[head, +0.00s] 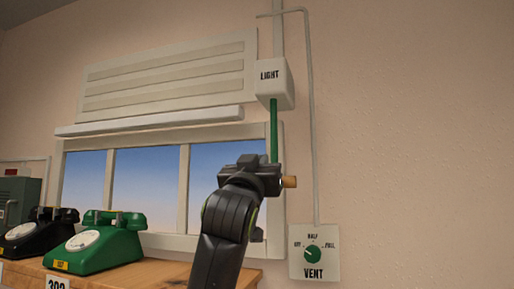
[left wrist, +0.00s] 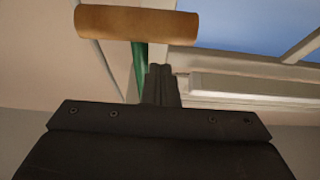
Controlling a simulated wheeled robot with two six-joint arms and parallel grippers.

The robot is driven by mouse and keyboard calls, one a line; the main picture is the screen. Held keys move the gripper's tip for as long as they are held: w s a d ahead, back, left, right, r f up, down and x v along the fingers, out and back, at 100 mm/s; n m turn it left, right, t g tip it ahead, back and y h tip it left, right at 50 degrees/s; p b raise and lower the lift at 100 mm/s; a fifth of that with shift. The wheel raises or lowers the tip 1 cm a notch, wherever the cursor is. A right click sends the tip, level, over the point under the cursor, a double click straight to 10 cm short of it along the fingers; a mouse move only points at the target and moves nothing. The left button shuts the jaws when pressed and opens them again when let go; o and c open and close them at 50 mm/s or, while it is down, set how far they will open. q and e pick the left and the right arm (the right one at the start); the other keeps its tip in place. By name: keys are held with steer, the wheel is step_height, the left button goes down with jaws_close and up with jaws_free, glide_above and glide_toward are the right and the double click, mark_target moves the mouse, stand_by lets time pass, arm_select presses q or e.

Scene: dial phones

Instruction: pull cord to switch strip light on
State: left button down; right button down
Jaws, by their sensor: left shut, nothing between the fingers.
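The light pull box (head: 275,84), marked LIGHT, is on the wall at the upper middle of the head view. A green cord (head: 273,130) hangs straight down from it to a wooden handle (head: 289,181). My left gripper (head: 262,168) is shut and empty, in front of the cord's lower end and hiding part of the handle. In the left wrist view the handle (left wrist: 137,23) lies crosswise beyond the closed fingertips (left wrist: 160,75), with the green cord (left wrist: 138,65) beside them. Contact cannot be told. The strip light (head: 150,121) is a pale bar above the window with no clear glow.
A vent switch (head: 314,251) with a green dial and a thin conduit (head: 313,130) are on the wall to the right. A green phone (head: 97,243) and a black phone (head: 40,232) stand on the wooden counter (head: 150,272) at left. The right wall is bare.

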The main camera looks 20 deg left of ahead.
arm_select(q)
steer(key=shift+w+f+p, duration=0.2)
steer(key=shift+f+p, duration=0.3)
steer(key=shift+f, duration=0.75)
